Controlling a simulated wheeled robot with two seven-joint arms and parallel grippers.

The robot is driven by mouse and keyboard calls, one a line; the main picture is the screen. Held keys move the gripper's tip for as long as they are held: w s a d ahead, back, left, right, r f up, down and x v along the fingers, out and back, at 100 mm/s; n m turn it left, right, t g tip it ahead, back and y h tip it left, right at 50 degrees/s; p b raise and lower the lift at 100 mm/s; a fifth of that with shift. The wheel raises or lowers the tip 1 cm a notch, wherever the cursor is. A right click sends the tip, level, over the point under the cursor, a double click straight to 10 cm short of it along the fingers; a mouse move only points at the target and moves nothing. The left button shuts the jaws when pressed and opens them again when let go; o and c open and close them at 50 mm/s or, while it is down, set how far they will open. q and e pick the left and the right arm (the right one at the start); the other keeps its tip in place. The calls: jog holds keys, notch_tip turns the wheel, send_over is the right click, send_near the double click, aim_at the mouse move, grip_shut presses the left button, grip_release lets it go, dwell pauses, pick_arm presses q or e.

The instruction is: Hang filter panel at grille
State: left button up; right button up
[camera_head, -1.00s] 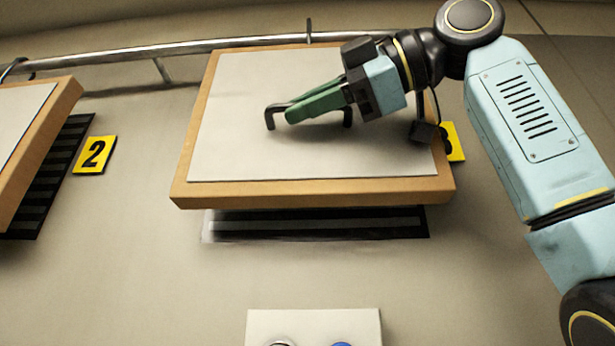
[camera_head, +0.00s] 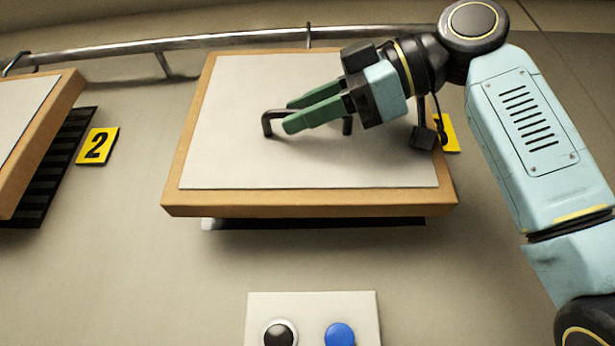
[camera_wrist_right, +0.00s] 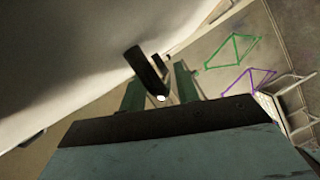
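The filter panel (camera_head: 220,160), a pale sheet in an orange-brown frame, sits over the dark grille (camera_head: 330,223) on the wall. Only a thin strip of the grille shows below its lower edge. A black handle (camera_head: 267,124) stands out from the panel's face. My right gripper (camera_head: 289,115) has its green fingers apart, one on each side of the handle bar. In the right wrist view the handle (camera_wrist_right: 146,72) shows between the two separated fingers (camera_wrist_right: 160,88). Most of the panel's seating is hidden behind it. My left gripper is not in view.
A second panel (camera_head: 50,130) hangs at the left beside the yellow number 2 sign (camera_head: 97,146). A metal rail (camera_head: 220,40) runs above. Another yellow sign (camera_head: 449,134) is partly hidden at right. Below is a pale box with a black button (camera_head: 279,335) and a blue button (camera_head: 340,335).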

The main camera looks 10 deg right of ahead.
jog(key=shift+o, duration=0.3)
jog(key=shift+d, duration=0.1)
jog(key=v, duration=1.3)
jog(key=shift+b, duration=0.45)
jog(key=shift+s, duration=0.1)
